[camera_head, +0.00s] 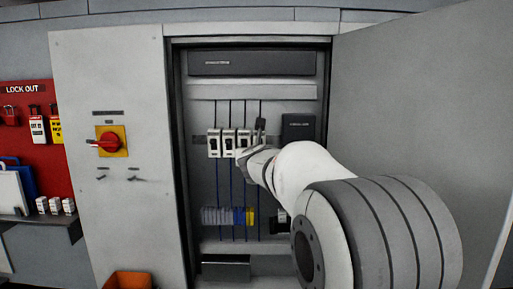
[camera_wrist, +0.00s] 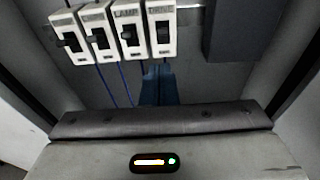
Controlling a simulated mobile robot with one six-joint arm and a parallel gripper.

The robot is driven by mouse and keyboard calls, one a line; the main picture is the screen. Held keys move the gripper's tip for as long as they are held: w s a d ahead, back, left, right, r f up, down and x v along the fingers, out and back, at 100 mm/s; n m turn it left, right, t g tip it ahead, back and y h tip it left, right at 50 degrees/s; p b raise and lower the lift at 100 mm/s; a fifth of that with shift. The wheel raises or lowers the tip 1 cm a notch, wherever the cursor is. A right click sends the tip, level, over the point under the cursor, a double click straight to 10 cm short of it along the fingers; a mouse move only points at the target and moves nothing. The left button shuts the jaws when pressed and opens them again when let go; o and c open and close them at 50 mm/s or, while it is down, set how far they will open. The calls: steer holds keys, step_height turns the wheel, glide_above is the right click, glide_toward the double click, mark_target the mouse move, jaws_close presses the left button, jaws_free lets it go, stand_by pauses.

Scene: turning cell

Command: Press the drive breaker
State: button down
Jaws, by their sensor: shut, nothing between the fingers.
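The drive breaker (camera_wrist: 162,28) is a white module with a dark toggle, labelled DRIVE, at the right end of a row in the wrist view. Its toggle setting is hard to tell. My gripper (camera_wrist: 158,72) is shut and empty. Its dark bluish fingertips appear just below the drive breaker; I cannot tell whether they touch it. In the head view, my gripper (camera_head: 260,126) is in front of the right end of the breaker row, and the drive breaker is mostly hidden behind it.
The lamp breaker (camera_wrist: 130,32) is close on the left, with two more breakers beyond. A dark box (camera_head: 298,127) is right of the row. The open cabinet door (camera_head: 420,90) bounds the right side. A red rotary switch (camera_head: 108,143) is on the left panel.

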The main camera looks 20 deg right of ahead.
steer(key=shift+s+a+r+p, duration=0.3)
steer(key=shift+s+a+r, duration=0.05)
steer(key=shift+s+r, duration=0.5)
steer(key=s+a+f+n+g+y, duration=0.2)
steer(key=s+a+f+n+y, duration=0.35)
steer(key=n, duration=0.55)
steer(key=s+a+f+n+g+y, duration=0.15)
steer(key=s+a+f+n, duration=0.25)
steer(key=s+a+n, duration=0.5)
steer(key=s+d+f+n+g, duration=0.1)
steer(key=s+f+n+g, duration=0.3)
steer(key=s+f+n, duration=0.3)
steer(key=s+d+f+n+g+h, duration=0.1)
steer(key=s+f+n+g, duration=0.3)
steer(key=s+f+n, duration=0.4)
steer(key=s+n, duration=0.5)
steer(key=s, duration=0.2)
steer(key=shift+d+h, duration=0.3)
steer(key=shift+d, duration=0.05)
